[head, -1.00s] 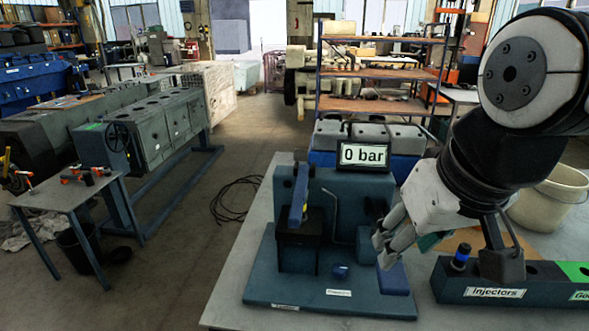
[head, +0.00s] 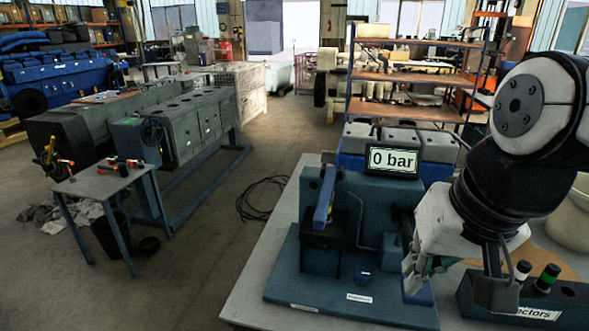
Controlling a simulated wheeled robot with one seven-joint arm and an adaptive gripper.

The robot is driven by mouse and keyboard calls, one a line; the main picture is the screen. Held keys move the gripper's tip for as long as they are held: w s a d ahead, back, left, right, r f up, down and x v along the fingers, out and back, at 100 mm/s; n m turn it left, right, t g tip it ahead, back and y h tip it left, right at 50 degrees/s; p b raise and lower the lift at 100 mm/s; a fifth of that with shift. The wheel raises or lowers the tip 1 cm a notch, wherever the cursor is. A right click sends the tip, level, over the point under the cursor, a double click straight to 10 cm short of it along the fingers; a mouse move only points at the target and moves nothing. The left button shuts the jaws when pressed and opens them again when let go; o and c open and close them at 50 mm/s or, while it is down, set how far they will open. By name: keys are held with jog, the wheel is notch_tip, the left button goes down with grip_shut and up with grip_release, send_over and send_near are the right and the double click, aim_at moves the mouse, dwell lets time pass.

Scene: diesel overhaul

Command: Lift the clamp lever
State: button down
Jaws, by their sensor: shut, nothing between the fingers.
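The dark blue test stand (head: 380,200) stands on the bench with a "0 bar" display (head: 393,160). A blue lever (head: 324,196) stands upright, slightly tilted, over a black block on its left side. I cannot tell whether this is the clamp lever; no label on it is readable. My gripper (head: 411,280) points down at the stand's right side, in front of a dark part there (head: 405,222) and close above a blue block (head: 421,293). The fingers look close together and empty. My gripper and wrist hide much of that side, and touching cannot be judged.
A rack labelled "Injectors" (head: 490,306) stands at the right, bearing a white-capped and a green-capped cylinder. A pale bucket (head: 574,215) is behind it. The bench left of the stand is narrow.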

jog(key=w+d+f+m+y, duration=0.2)
jog(key=w+f+m+y, duration=0.4)
jog(key=w+m, duration=0.4)
jog(key=w+d+f+m+y, duration=0.1)
jog(key=w+f+m+y, duration=0.6)
jog(key=w+m, duration=0.25)
jog(key=w+x, duration=0.1)
jog(key=x, duration=0.9)
jog(key=shift+t, duration=0.3)
jog(key=shift+d+r+p, duration=0.15)
jog(key=shift+r+p, duration=0.2)
jog(key=shift+r, duration=0.7)
jog(key=shift+d+r+p, duration=0.1)
jog(key=shift+r+p, duration=0.25)
jog(key=shift+r, duration=0.75)
